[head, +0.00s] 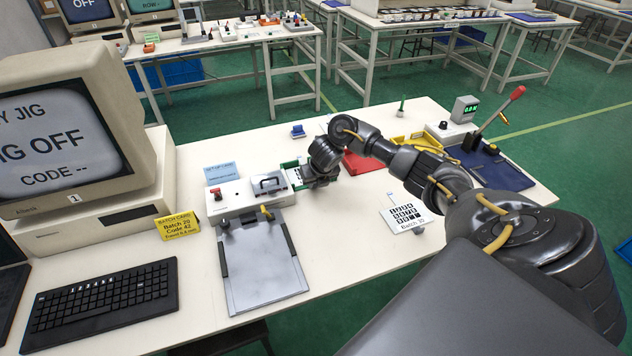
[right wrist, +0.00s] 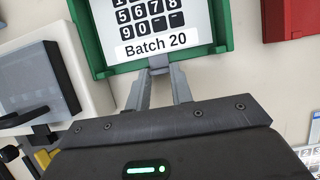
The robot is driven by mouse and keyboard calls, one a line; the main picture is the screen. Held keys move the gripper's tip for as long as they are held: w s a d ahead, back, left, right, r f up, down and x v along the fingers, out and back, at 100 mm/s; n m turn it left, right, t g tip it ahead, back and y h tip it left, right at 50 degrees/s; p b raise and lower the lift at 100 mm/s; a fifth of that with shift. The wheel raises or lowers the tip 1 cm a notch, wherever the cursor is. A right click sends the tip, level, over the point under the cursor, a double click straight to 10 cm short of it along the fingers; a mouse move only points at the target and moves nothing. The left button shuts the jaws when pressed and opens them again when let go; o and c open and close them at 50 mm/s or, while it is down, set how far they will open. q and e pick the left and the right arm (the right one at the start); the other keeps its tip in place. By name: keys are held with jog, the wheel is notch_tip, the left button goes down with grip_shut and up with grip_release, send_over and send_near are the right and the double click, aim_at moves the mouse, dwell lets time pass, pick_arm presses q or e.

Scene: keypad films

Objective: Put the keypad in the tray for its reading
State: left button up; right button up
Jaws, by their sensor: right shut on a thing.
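The keypad (right wrist: 165,25), a white card with black number keys and the print "Batch 20", is within the walls of a green tray (right wrist: 218,48) in the right wrist view. I cannot tell whether it rests on the tray floor. My right gripper (right wrist: 160,72) is shut on the keypad's grey tab at the tray's near wall. In the head view my right gripper (head: 318,178) hides much of the green tray (head: 333,169), just right of the white jig (head: 235,198). My left gripper is not in view.
Another keypad (head: 405,213) lies right of my gripper. A red tray (head: 364,163) and a yellow tray (head: 412,140) stand behind. A yellow batch card (head: 178,225) reads Batch 20, Code 42. The monitor (head: 60,140) shows "OFF" and "CODE --".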

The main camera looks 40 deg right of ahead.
jog(key=o, duration=1)
jog(key=shift+o, duration=0.2)
jog(key=p+v, duration=0.4)
jog(key=v, duration=0.7)
jog(key=shift+p, duration=0.4)
jog(key=shift+w, duration=0.1)
